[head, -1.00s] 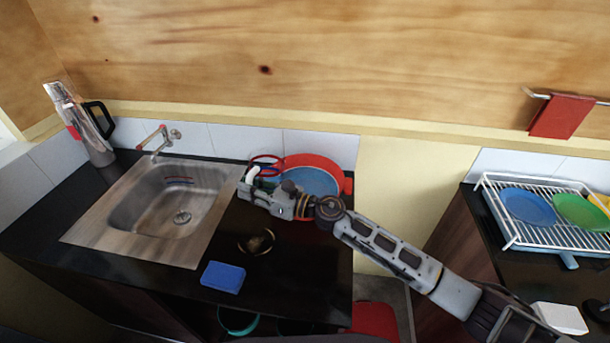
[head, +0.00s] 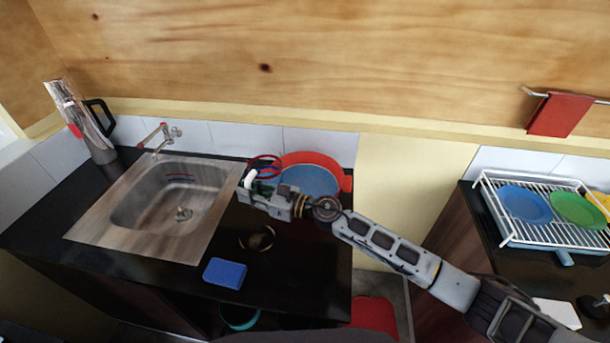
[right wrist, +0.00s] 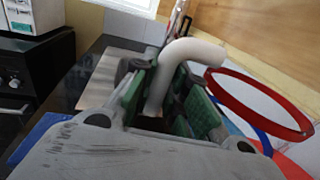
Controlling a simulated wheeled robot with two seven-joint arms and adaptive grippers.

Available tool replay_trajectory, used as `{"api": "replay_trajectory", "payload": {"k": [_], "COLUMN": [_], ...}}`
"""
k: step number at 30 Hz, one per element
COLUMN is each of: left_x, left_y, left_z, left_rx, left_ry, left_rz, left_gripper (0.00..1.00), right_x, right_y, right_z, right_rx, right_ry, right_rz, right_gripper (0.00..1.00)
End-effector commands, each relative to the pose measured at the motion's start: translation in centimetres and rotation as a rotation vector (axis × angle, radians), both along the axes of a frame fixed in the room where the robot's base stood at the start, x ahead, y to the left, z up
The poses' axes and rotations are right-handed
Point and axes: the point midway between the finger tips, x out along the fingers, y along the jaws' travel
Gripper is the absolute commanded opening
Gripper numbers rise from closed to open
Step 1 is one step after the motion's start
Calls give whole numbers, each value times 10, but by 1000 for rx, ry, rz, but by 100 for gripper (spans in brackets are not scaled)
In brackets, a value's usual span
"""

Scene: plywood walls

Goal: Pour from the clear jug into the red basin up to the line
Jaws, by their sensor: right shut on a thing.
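The clear jug (head: 265,158) shows as a see-through body with a red rim, a blue ring below it and a white handle. My right gripper (head: 251,183) is shut on the white handle, which also shows between the fingers in the right wrist view (right wrist: 187,53). The jug looks roughly upright; I cannot tell whether it touches the counter. The red basin (head: 340,168) is just right of the jug, with a blue surface inside, partly hidden by my gripper and arm. I cannot make out the line. My left gripper is not in view.
A metal sink (head: 120,238) with a tap (head: 158,137) is on the left, and a tall steel flask (head: 85,125) behind it. A blue sponge (head: 224,273) and a dark round thing (head: 258,239) lie on the counter (head: 310,275). A dish rack (head: 510,235) stands far right.

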Motion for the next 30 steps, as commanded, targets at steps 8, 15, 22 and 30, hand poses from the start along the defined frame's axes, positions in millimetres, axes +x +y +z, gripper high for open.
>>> {"api": "replay_trajectory", "payload": {"k": [8, 15, 22, 30], "left_x": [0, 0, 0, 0], "left_y": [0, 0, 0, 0], "left_z": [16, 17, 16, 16], "left_rx": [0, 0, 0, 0], "left_ry": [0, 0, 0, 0], "left_rz": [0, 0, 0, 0], "left_gripper": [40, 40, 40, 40], "right_x": [0, 1, 1, 0], "right_y": [0, 0, 0, 0], "right_z": [23, 40, 58, 70], "right_rx": [1, -2, -1, 1], "right_ry": [-4, -7, -7, -4], "right_rz": [1, 1, 0, 0], "right_gripper": [0, 0, 0, 0]}}
